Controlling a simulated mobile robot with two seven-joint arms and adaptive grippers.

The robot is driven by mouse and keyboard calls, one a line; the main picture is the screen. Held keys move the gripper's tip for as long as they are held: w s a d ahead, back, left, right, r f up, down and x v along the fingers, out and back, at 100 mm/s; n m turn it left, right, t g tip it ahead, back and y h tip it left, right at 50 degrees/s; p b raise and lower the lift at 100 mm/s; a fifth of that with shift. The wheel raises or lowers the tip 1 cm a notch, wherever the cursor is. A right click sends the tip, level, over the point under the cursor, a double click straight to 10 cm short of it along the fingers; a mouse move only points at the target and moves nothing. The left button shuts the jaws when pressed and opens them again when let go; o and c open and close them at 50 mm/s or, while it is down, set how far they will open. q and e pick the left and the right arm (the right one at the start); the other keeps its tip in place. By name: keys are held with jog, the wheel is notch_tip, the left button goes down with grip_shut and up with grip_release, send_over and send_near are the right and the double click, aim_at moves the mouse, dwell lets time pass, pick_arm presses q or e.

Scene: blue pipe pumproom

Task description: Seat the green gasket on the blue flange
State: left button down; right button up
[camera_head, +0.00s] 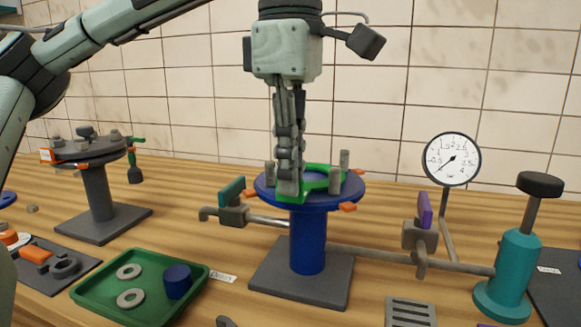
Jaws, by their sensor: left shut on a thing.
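The blue flange (330,197) is a round disc on a blue column over a dark grey base plate. Several grey upright studs stand around its rim. The green gasket (322,169) is a flat ring at the flange's top face, within or around the studs. My left gripper (289,187) points straight down over the flange's left part, its fingers shut on the gasket's near-left side. The fingers hide part of the ring. I cannot tell whether the gasket rests flat or sits slightly above the face. My right gripper is not in view.
A green tray (203,283) with grey washers and a blue cylinder sits front left. A grey flange stand (97,200) is behind it. Orange tabs flank the blue flange.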

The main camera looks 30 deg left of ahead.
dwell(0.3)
pick_arm(q)
jog(key=c, duration=1.6)
grip_release()
jog(key=shift+c, duration=0.2)
notch_tip(320, 180, up, 12)
